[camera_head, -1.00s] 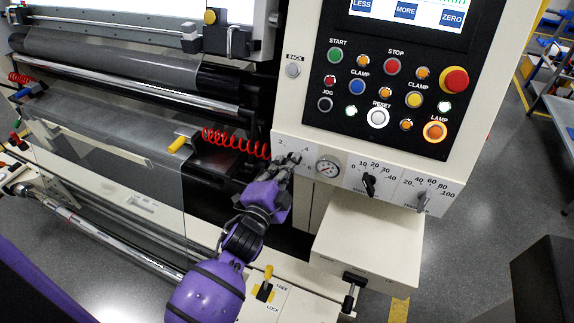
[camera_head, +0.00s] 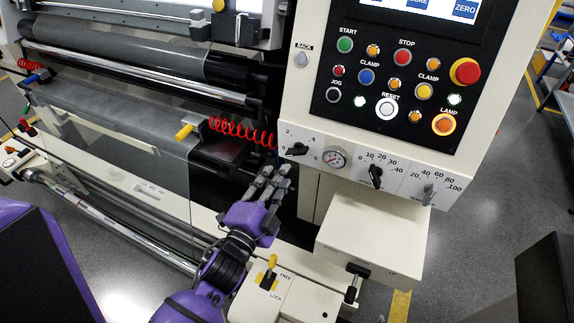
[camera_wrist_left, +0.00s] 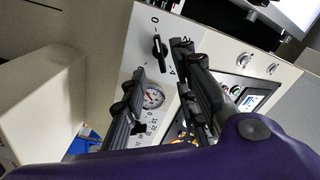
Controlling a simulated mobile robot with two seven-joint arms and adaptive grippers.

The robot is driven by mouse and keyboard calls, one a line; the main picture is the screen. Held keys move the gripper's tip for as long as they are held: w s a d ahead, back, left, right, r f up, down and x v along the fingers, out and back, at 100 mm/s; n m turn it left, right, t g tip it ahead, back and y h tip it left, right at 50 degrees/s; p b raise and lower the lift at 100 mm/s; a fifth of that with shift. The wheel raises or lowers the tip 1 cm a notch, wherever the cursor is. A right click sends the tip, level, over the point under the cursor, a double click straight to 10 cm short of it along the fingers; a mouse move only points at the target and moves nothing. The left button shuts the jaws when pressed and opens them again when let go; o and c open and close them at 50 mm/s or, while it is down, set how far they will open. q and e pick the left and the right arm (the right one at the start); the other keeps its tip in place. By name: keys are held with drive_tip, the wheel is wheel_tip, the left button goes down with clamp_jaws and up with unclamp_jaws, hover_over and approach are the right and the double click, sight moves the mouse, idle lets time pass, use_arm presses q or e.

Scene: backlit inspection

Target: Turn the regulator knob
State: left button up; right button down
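The regulator knob (camera_head: 298,149) is a black bar knob on the white strip below the button panel, left of a round pressure gauge (camera_head: 334,158). A number scale is printed around it. My left gripper (camera_head: 274,173) is just below and left of the knob, apart from it. In the left wrist view the knob (camera_wrist_left: 157,46) shows beyond and between the two spread fingers of my left gripper (camera_wrist_left: 158,63), with nothing held. The gauge (camera_wrist_left: 153,98) shows between the fingers too. My right gripper is out of view.
Two more black knobs, one for a speed-like scale (camera_head: 376,176) and one for temperature (camera_head: 429,194), sit to the right. A white box (camera_head: 368,245) juts out below. A red coiled hose (camera_head: 243,132) and a yellow-handled lever (camera_head: 270,270) are near my left arm.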

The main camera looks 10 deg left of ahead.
use_arm(q)
drive_tip(key=s, duration=0.2)
drive_tip(key=shift+s+a, duration=0.25)
drive_tip(key=shift+s, duration=0.05)
idle(0.3)
drive_tip(key=s+a+f+n+g+y, duration=0.1)
drive_tip(key=s+f+n+g, duration=0.15)
drive_tip(key=f, duration=0.25)
drive_tip(key=s+a+f+n+g, duration=0.1)
drive_tip(key=s+a+f+n, duration=0.1)
drive_tip(key=f+n, duration=0.25)
drive_tip(key=s+a+f+n+g+y, duration=0.1)
drive_tip(key=s+f+n, duration=0.15)
drive_tip(key=f, duration=0.35)
drive_tip(key=s+a+f+n+g+y, duration=0.1)
drive_tip(key=s+f+n+g, duration=0.3)
drive_tip(key=s+f, duration=0.5)
drive_tip(key=s, duration=0.3)
drive_tip(key=shift+s+f, duration=0.2)
drive_tip(key=shift+f, duration=0.1)
